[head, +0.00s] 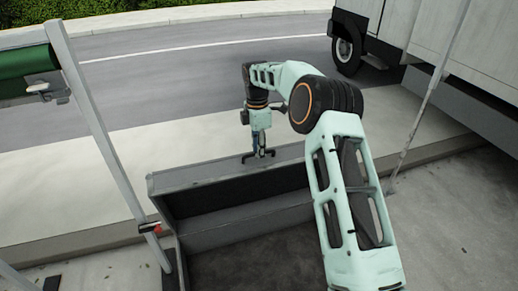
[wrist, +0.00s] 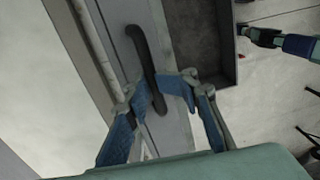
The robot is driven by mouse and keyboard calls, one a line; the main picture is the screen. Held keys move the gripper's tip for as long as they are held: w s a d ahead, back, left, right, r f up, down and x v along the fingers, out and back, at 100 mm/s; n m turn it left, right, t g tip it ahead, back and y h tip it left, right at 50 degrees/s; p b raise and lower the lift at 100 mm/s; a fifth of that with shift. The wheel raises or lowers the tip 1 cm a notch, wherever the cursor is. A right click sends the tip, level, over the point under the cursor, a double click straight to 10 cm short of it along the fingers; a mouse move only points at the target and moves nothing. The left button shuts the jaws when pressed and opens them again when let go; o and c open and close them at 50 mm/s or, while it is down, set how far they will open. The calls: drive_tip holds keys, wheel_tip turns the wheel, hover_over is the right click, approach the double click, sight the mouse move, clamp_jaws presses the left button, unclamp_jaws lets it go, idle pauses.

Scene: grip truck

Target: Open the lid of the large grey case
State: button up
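The large grey case (head: 243,231) stands open at the lower middle of the head view, its dark inside showing. Its lid (head: 222,169) is raised on the far, road side, with its dark inner face towards me. In the wrist view the lid's grey panel (wrist: 177,124) carries a black handle (wrist: 136,40). My gripper (head: 259,152) is at the lid's upper edge. In the wrist view its blue-padded fingers (wrist: 158,88) bend inward on both sides of the handle and appear shut on it. The fingertips partly hide the handle's middle.
A pale post (head: 99,128) with a green roll (head: 24,62) stands left of the case. A thin strut (head: 427,100) rises at the right. A parked truck (head: 480,50) stands at upper right. Pavement (head: 75,202) and road lie beyond the case.

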drive_tip(key=shift+o, duration=0.7)
drive_tip(key=shift+w+f, duration=0.35)
drive_tip(key=shift+f, duration=0.35)
drive_tip(key=shift+s+r, duration=0.15)
drive_tip(key=shift+r, duration=0.6)
wheel_tip(320, 180, up, 11)
drive_tip(key=shift+w+a, duration=0.15)
drive_tip(key=shift+w, duration=0.3)
